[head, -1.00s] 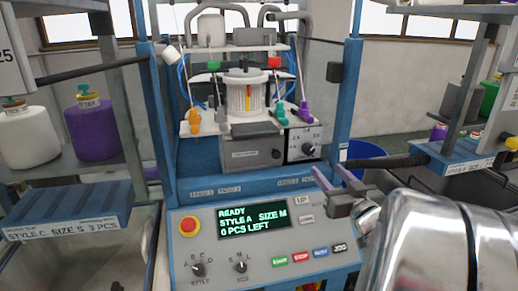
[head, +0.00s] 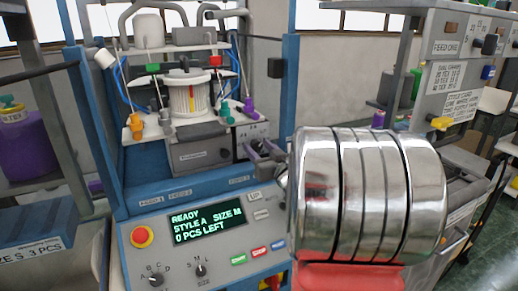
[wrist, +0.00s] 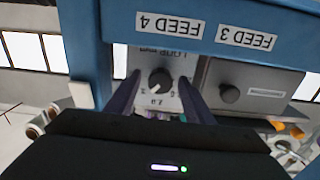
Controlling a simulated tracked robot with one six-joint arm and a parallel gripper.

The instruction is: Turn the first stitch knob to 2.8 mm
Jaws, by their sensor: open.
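The stitch knob (wrist: 160,80) is a black dial on a pale scale plate (wrist: 152,61), seen upside down in the wrist view. Its white mark points to the lower left there; the scale figures are too small to read surely. My gripper (wrist: 158,82) is open, with one finger on each side of the knob in that view. I cannot tell whether the fingers touch it. In the head view my gripper (head: 262,153) is in front of the plate (head: 250,132) on the knitting machine and hides the knob.
A grey box with another black knob (wrist: 230,94) sits beside the plate. Below is the control panel (head: 200,250) with a green display (head: 207,221) reading READY, STYLE A, SIZE M, 0 PCS LEFT, and a red stop button (head: 142,236). Blue frame posts (head: 283,80) stand close by.

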